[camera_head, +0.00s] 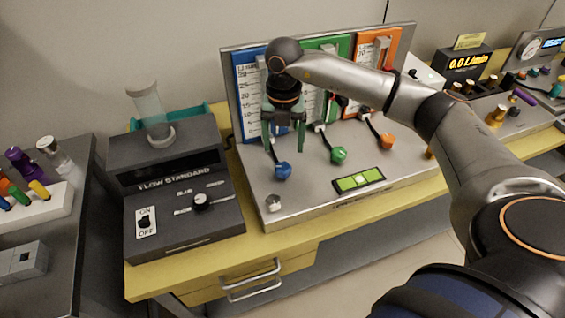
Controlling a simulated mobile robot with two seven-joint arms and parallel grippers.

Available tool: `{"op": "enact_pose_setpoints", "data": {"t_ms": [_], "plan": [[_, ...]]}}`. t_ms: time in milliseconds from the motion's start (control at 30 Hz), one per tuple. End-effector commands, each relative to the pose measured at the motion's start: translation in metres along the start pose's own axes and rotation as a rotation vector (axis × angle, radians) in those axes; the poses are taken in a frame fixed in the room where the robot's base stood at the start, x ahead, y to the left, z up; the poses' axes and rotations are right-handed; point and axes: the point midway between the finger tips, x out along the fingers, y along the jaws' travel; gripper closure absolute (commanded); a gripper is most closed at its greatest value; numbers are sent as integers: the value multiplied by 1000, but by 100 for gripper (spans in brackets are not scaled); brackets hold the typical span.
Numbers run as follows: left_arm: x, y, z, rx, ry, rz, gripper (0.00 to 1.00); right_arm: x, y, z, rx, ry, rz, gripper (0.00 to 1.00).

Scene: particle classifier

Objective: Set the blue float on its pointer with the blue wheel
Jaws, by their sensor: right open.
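The blue wheel (283,172) sits on the sloped metal panel (305,205), below the blue scale plate (244,72). My right gripper (285,148) points down just above and behind the blue wheel. Its two fingers are apart, and I see nothing held between them. I cannot tell whether a finger touches the wheel or its stem. My right gripper and wrist cover much of the blue tube, so the blue float and its pointer cannot be made out. My left gripper is not in view.
A green wheel (338,154) and an orange wheel (387,140) stand to the right on the same panel. A green level (359,180) lies in front. A dark flow standard box (183,215) stands to the left. My right arm crosses over the panel.

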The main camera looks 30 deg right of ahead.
Motion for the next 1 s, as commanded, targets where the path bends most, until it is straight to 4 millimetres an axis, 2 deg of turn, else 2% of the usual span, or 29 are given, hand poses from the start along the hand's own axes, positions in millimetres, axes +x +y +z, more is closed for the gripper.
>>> {"op": "enact_pose_setpoints", "data": {"t_ms": [200, 400, 600, 833, 1000], "plan": [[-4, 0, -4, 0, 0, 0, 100, 46, 0, -1, -2, 4, -2, 18], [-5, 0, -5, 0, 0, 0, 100, 73, 1, -1, -3, 2, 1, 18], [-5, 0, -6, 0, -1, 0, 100, 83, 1, -1, -3, 1, 3, 18], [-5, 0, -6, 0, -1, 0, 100, 83, 1, -1, -4, 1, 3, 18], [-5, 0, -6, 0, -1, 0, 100, 83, 1, -1, -4, 1, 3, 38]]}}
